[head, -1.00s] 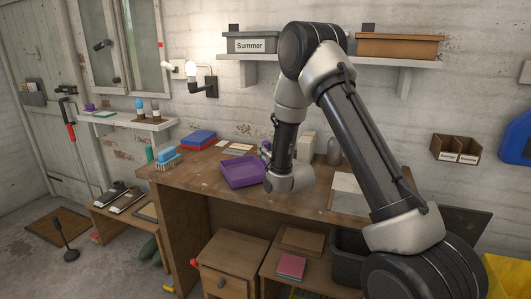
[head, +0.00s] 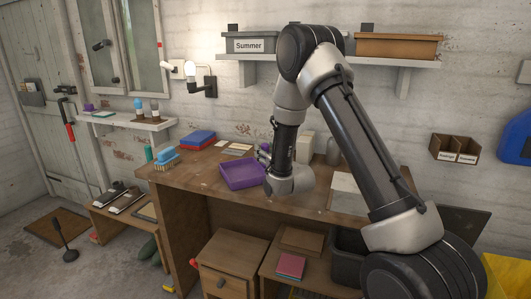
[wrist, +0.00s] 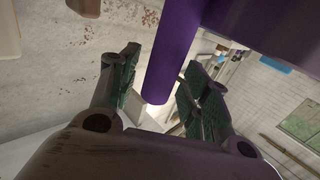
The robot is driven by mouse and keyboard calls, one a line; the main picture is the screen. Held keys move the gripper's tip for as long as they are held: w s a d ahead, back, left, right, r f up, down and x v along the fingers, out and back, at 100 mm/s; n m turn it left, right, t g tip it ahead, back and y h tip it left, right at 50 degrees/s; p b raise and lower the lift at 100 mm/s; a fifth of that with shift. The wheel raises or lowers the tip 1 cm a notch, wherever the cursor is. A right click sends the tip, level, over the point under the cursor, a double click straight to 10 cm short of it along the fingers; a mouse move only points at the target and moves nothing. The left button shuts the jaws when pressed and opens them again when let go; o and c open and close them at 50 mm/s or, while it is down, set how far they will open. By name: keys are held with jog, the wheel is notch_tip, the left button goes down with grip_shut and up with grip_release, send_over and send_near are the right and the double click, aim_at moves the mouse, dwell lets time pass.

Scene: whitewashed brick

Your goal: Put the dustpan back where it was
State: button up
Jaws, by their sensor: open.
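The purple dustpan (head: 240,175) lies on the wooden workbench (head: 205,172), left of my arm's wrist. My gripper (head: 264,152) is beside the dustpan's right rear side, partly hidden by my arm in the head view. In the wrist view, the dustpan's purple handle (wrist: 172,55) passes between the two fingers of my gripper (wrist: 160,75). The fingers are open, with a visible gap on the handle's right and left. Whether a finger touches the handle is unclear.
A blue brush (head: 165,155) and red and blue boxes (head: 198,139) stand at the bench's left. A grey bin labelled Summer (head: 262,43) and a brown box (head: 398,47) sit on the wall shelf above. A light board (head: 347,196) lies right.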

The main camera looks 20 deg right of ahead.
jog(key=s, duration=0.3)
jog(key=s+d, duration=0.1)
jog(key=s, duration=0.7)
jog(key=shift+s+d, duration=0.15)
jog(key=shift+d, duration=0.25)
jog(key=s+d+r+m+g+h, duration=0.1)
jog(key=s+d+r+g, duration=0.2)
jog(key=s+r, duration=0.15)
jog(key=s+d+r+g+h, duration=0.1)
jog(key=s+d+r+g, duration=0.1)
jog(key=s+r+g, duration=0.3)
jog(key=s+d+r+g, duration=0.2)
jog(key=s, duration=1.1)
jog(key=s+d+r+g, duration=0.1)
jog(key=s+r+g, duration=0.2)
jog(key=s, duration=1)
jog(key=shift+d+r+m+g+h, duration=0.15)
jog(key=shift+d+m+g+h, duration=0.15)
jog(key=shift+d+m+h, duration=0.1)
